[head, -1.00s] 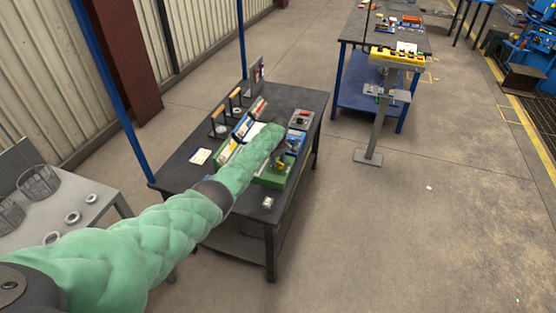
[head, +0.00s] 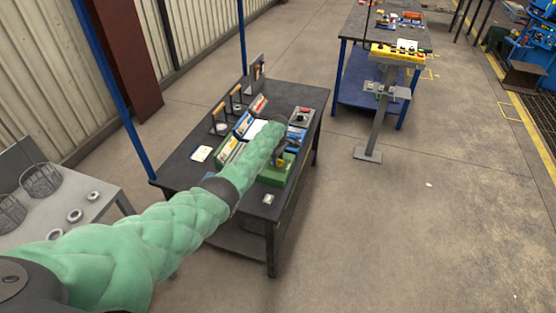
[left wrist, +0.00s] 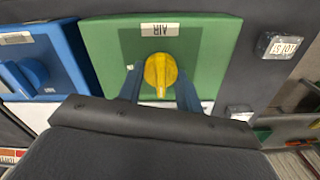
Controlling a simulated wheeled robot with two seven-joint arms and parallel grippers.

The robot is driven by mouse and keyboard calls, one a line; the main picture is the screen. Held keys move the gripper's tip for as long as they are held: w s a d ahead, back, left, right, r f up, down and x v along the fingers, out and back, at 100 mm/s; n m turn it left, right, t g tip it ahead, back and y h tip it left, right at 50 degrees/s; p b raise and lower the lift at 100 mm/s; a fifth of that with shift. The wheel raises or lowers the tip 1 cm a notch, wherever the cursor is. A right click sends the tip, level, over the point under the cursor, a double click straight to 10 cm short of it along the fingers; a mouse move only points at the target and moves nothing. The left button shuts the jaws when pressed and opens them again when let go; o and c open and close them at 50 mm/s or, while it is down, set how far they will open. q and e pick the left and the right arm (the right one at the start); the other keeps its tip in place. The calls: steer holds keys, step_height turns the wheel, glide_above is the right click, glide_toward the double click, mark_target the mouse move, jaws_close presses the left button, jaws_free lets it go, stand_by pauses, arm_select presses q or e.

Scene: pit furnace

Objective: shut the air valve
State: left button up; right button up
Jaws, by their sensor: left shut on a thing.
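The air valve is a yellow knob (left wrist: 160,72) on a green box (left wrist: 205,40) labelled AIR, seen close in the left wrist view. My left gripper (left wrist: 160,88) has its two blue fingers on either side of the knob and is shut on it. In the head view the green box (head: 275,176) sits near the front right of the dark table, and my left arm in its green quilted sleeve reaches over to it, hiding part of it. The right gripper does not show.
A blue box with a blue knob (left wrist: 36,72) stands left of the green one in the wrist view. A grey box (head: 302,117) lies at the dark table's (head: 290,92) back right. A yellow button panel (head: 397,53) stands on a post beyond.

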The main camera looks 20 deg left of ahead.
arm_select(q)
steer(key=o, duration=1)
steer(key=shift+r, duration=0.15)
steer(key=shift+r, duration=0.25)
step_height(320, 180, up, 7)
steer(key=shift+f+b, duration=0.2)
steer(key=shift+b, duration=0.85)
steer(key=shift+r, duration=0.2)
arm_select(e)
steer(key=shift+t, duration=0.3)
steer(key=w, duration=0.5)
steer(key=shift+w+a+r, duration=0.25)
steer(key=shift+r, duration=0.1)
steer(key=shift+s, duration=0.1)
